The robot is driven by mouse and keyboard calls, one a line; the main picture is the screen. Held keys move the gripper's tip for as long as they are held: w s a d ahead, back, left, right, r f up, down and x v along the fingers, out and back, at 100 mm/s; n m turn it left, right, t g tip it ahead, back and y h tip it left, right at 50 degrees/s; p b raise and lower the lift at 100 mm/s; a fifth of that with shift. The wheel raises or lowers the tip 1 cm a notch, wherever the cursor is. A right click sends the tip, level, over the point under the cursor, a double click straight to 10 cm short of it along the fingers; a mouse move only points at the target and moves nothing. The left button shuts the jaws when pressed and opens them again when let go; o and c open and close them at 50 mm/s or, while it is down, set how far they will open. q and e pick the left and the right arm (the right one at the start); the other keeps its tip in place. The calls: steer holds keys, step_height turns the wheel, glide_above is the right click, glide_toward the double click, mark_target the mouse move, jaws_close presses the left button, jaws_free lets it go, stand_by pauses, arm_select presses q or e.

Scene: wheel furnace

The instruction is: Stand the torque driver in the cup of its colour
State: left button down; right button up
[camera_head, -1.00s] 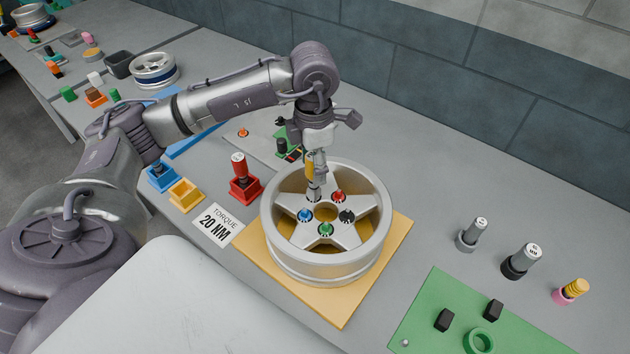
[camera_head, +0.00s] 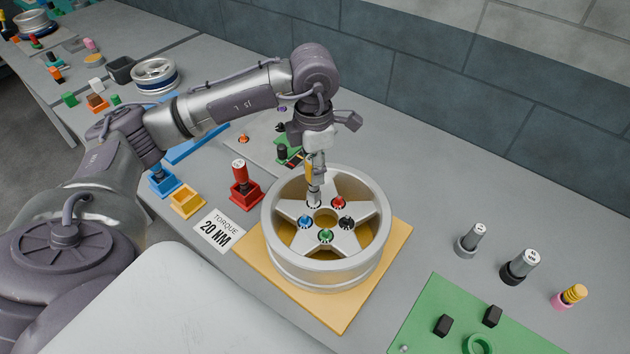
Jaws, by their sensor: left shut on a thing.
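My left gripper (camera_head: 316,152) is shut on the yellow torque driver (camera_head: 310,172), mostly hidden by the fingers. The driver stands upright, its grey tip at a lug position on the silver wheel (camera_head: 285,258); I cannot tell whether it touches. Blue, red, black and green lugs show on the spokes. The yellow cup (camera_head: 187,203) is empty at the left. The red cup (camera_head: 246,196) holds a red driver (camera_head: 240,172). The blue cup (camera_head: 164,187) holds a blue driver, partly hidden by my arm. My right gripper is out of view.
The wheel sits on a tan board (camera_head: 340,312). A "TORQUE 20 NM" card (camera_head: 219,231) lies beside it. Grey, black and pink holders with sockets (camera_head: 520,265) stand at the right, behind a green board (camera_head: 445,300). A wall runs along the back.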

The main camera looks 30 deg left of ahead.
mark_target(310, 158)
arm_select(q)
steer(key=shift+r+p, duration=0.95)
steer(key=shift+r, duration=1)
steer(key=shift+s+a+f, duration=0.1)
steer(key=shift+a+f, duration=0.1)
steer(key=shift+a, duration=0.1)
steer(key=s+a+f+b, duration=0.3)
steer(key=a+b, duration=0.4)
steer(key=a, duration=0.3)
steer(key=s+a+f+b, duration=0.3)
steer(key=s+a+b, duration=0.2)
steer(key=a, duration=0.6)
steer(key=s+a+f+b, duration=0.3)
steer(key=s+a+b, duration=0.1)
steer(key=a+b, duration=0.6)
steer(key=shift+s+a, duration=0.35)
steer(key=shift+a, duration=0.2)
